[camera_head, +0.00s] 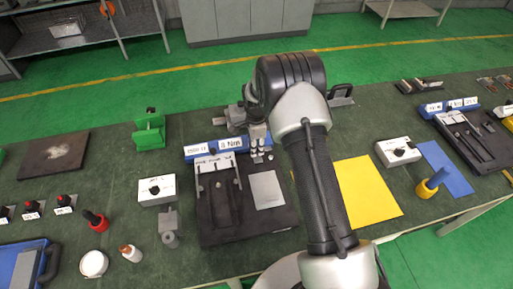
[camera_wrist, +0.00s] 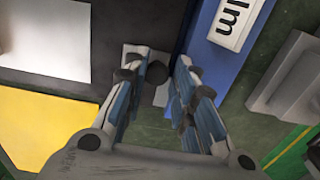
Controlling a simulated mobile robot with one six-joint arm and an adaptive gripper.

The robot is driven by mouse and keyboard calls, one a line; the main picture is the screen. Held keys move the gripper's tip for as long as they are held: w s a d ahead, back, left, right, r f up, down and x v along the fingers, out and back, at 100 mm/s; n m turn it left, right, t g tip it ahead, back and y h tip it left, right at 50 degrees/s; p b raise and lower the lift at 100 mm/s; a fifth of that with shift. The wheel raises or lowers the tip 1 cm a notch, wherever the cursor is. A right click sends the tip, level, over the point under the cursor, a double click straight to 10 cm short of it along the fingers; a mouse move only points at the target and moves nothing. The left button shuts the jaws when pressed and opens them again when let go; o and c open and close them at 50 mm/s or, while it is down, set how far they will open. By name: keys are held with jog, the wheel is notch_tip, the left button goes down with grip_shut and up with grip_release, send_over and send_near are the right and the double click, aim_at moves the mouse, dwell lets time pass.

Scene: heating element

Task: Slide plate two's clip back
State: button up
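A dark board (camera_head: 218,228) stands on the bench in the head view, with a blue strip (camera_head: 205,157) and white labels along its back edge. A pale label on it reads roughly "four"; I cannot make out one for plate two. Small silver pegs or clips (camera_head: 258,154) stand at its back right. My gripper (camera_head: 258,136) is just above these, beside the "Nm" label. In the wrist view my gripper (camera_wrist: 164,68) is open, its fingers either side of a small grey piece with dark round tops (camera_wrist: 160,94). I cannot tell whether they touch it. Its lower part is hidden.
A pale plate (camera_head: 266,190) lies on the board's right side. A yellow sheet (camera_head: 367,192) lies right of my arm. White control boxes (camera_head: 157,190) and (camera_head: 398,152), a green block (camera_head: 149,132) and another labelled board (camera_head: 474,135) stand around.

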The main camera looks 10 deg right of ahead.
jog(key=o, duration=0.3)
jog(key=shift+o, duration=0.2)
notch_tip(320, 180, up, 12)
dwell(0.5)
dwell(0.3)
